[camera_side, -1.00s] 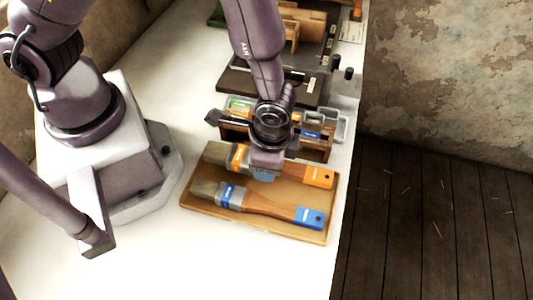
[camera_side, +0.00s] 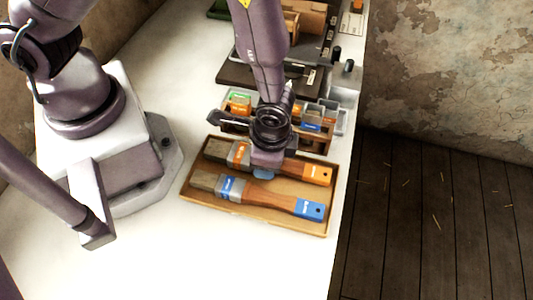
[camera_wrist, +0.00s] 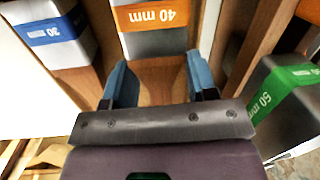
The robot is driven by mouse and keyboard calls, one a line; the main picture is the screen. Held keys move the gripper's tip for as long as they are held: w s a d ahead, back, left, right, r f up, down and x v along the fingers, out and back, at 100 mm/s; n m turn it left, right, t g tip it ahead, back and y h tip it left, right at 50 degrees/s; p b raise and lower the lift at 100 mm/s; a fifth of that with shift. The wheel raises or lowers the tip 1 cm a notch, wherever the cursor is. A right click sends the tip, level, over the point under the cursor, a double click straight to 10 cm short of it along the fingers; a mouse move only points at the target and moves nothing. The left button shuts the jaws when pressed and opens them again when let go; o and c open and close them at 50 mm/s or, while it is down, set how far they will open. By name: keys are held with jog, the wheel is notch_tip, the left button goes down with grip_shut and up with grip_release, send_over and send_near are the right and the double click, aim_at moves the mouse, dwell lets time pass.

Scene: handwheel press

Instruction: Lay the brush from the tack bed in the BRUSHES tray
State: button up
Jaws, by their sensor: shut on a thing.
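A brush with an orange band (camera_side: 317,173), marked 40 mm in the wrist view (camera_wrist: 152,18), lies in a shallow wooden tray (camera_side: 258,219). Beside it, nearer the side camera, lies a brush with a blue band (camera_side: 309,209), marked 30 mm in the wrist view (camera_wrist: 50,30). My gripper (camera_side: 264,173) is down over the orange-banded brush. In the wrist view its blue fingers (camera_wrist: 155,82) stand on both sides of that brush's wooden handle, shut on it. I can read no BRUSHES sign on the tray.
Behind the tray stands a wooden rack (camera_side: 316,145). A green-banded brush marked 50 mm (camera_wrist: 290,85) is close on the right in the wrist view. Grey bins and a dark panel (camera_side: 240,76) stand farther back. The white tabletop (camera_side: 180,250) is clear at the front left.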

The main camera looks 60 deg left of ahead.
jog(key=o, duration=1.1)
jog(key=shift+c, duration=0.2)
notch_tip(320, 180, up, 13)
jog(key=d, duration=0.1)
jog(key=shift+d, duration=0.35)
jog(key=shift+w+f, duration=0.1)
